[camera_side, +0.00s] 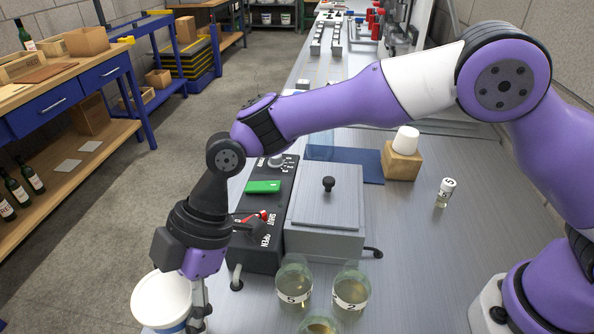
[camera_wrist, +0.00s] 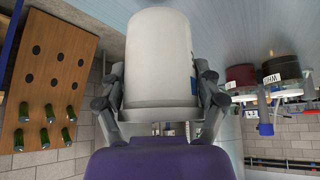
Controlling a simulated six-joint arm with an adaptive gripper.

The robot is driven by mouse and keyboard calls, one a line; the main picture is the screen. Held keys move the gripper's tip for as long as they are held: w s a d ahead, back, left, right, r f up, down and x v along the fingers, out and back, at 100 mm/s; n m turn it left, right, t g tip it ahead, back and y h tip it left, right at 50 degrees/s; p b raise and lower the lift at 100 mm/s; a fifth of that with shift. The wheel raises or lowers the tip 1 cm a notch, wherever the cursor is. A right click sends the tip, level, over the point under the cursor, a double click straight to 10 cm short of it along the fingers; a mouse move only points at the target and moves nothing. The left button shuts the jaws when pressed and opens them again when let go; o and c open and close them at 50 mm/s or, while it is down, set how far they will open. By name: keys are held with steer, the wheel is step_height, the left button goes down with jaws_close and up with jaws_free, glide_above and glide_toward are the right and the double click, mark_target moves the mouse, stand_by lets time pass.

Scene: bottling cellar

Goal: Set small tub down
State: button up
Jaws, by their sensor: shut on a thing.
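The small tub is a white round tub (camera_side: 162,300) at the lower left of the side view, beside the front left corner of the bench. In the wrist view the white tub (camera_wrist: 160,60) fills the middle, between the two fingers. My gripper (camera_side: 198,310) is shut on it; the fingers also show on both sides of the tub in the wrist view (camera_wrist: 160,100). In the side view my gripper hides part of the tub's right side. I cannot tell whether the tub's underside touches anything.
A control box (camera_side: 262,225) with a red lever and a lidded grey box (camera_side: 326,215) stand right of my gripper. Glass jars (camera_side: 294,284) stand in front of them. A wooden block (camera_side: 402,163) with a white cup and a small vial (camera_side: 445,192) are further right.

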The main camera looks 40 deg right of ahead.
steer(key=shift+f, duration=1.6)
steer(key=shift+f, duration=0.1)
steer(key=o, duration=1.3)
steer(key=w+d+r+m+t+h, duration=0.15)
steer(key=d+r+m+t, duration=0.4)
steer(key=d+r, duration=1.1)
steer(key=s+d+m+h, duration=0.1)
steer(key=s+d+m, duration=0.2)
steer(key=d+m, duration=0.2)
steer(key=s+d+f+m+t+h, duration=0.1)
steer(key=s+d+m+h, duration=0.1)
steer(key=d, duration=0.6)
steer(key=s+d+f+m+h, duration=0.1)
steer(key=s+d+m+h, duration=0.1)
steer(key=s+d+m, duration=0.2)
steer(key=d+m, duration=0.3)
steer(key=shift+s+m, duration=0.35)
